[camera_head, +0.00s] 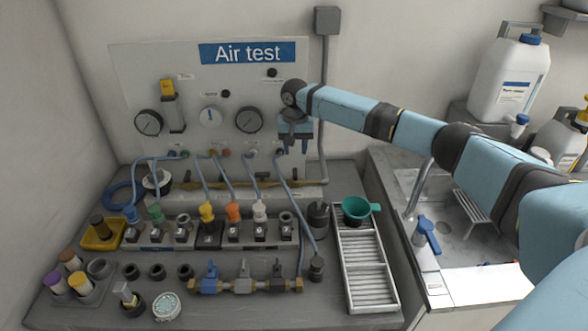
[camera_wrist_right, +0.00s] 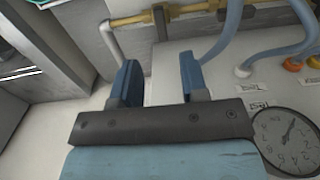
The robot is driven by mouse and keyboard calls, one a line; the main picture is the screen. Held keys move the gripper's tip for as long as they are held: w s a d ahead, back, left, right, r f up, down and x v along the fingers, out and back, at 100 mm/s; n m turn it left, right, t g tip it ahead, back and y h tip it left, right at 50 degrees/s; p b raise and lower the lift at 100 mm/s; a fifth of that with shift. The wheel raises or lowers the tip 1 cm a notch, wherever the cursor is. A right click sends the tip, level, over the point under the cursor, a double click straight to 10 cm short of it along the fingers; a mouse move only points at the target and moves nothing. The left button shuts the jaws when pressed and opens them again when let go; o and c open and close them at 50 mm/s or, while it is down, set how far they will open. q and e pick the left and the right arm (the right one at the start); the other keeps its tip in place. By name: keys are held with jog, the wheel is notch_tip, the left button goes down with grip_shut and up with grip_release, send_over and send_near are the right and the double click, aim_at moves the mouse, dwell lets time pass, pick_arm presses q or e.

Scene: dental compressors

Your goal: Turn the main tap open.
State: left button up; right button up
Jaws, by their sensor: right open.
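My right gripper (camera_head: 295,143) is in front of the right side of the Air test panel (camera_head: 190,62), with its fingers pointing down. In the right wrist view its two blue fingers (camera_wrist_right: 158,80) stand apart with nothing between them. A brass pipe (camera_wrist_right: 185,13) with dark fittings runs beyond the fingertips; in the head view it lies along the bench back (camera_head: 245,184). A row of three small taps (camera_head: 243,284), with blue, grey and dark handles, lies on the bench front. I cannot read which tap is the main one. My left gripper is out of view.
Blue hoses (camera_head: 200,180) hang from the panel to a row of coloured connectors (camera_head: 207,213). Dial gauges (camera_head: 249,120) are on the panel. A slatted rack (camera_head: 368,270) with a green funnel (camera_head: 357,209) stands right. A sink tap with blue handle (camera_head: 424,231) is further right.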

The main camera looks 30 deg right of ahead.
aim_at(295, 172)
notch_tip(295, 172, down, 9)
jog(key=shift+r, duration=0.2)
grip_shut()
